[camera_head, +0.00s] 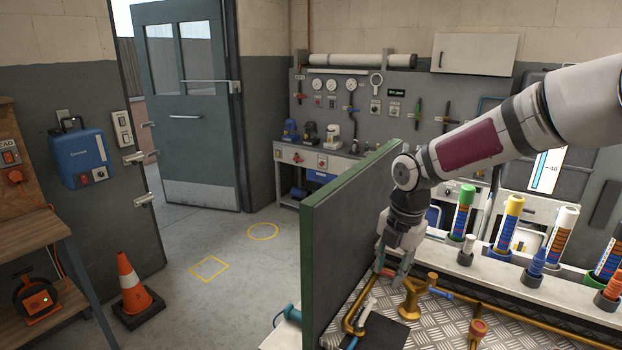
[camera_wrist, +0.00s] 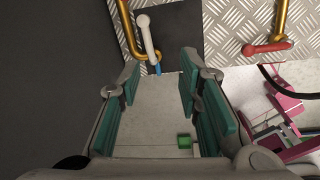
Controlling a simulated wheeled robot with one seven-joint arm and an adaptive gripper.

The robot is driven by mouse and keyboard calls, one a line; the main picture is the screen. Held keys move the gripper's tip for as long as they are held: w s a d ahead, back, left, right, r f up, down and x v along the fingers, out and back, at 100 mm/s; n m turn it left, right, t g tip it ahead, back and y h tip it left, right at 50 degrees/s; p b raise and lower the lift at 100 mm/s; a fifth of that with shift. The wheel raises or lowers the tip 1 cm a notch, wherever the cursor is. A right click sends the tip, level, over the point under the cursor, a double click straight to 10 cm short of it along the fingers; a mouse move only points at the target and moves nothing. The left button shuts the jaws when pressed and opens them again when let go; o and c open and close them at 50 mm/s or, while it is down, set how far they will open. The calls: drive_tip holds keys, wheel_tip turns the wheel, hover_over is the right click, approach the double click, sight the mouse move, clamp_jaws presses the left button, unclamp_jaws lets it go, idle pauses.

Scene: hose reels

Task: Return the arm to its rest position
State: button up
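My gripper (camera_head: 392,280) points down over the metal tread-plate bench (camera_head: 438,333), just right of the green-edged dark panel (camera_head: 330,226). My arm reaches in from the upper right. In the wrist view my gripper (camera_wrist: 160,72) has its two teal-padded fingers spread apart, with nothing held between them. A white lever (camera_wrist: 148,38) lies beyond the fingertips, beside a bent brass pipe (camera_wrist: 122,22); I cannot tell whether a finger touches it.
Brass pipework (camera_head: 411,300) with a red-topped valve (camera_head: 478,328) stands right of my gripper. Several capped tubes, such as the green-capped one (camera_head: 462,218), stand on the ledge behind. A traffic cone (camera_head: 131,281) stands on the floor at left. Open floor lies left of the panel.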

drive_tip(key=s+r+m+t, duration=0.2)
drive_tip(key=s+r+m, duration=0.6)
drive_tip(key=s+m, duration=0.5)
drive_tip(key=s+r+m+t, duration=0.2)
drive_tip(key=s+r+m, duration=0.7)
drive_tip(key=s+m, duration=0.4)
drive_tip(key=shift+s+a+m+h, duration=0.3)
drive_tip(key=shift+s+a+h, duration=0.15)
drive_tip(key=shift+s, duration=0.3)
drive_tip(key=shift+d, duration=0.1)
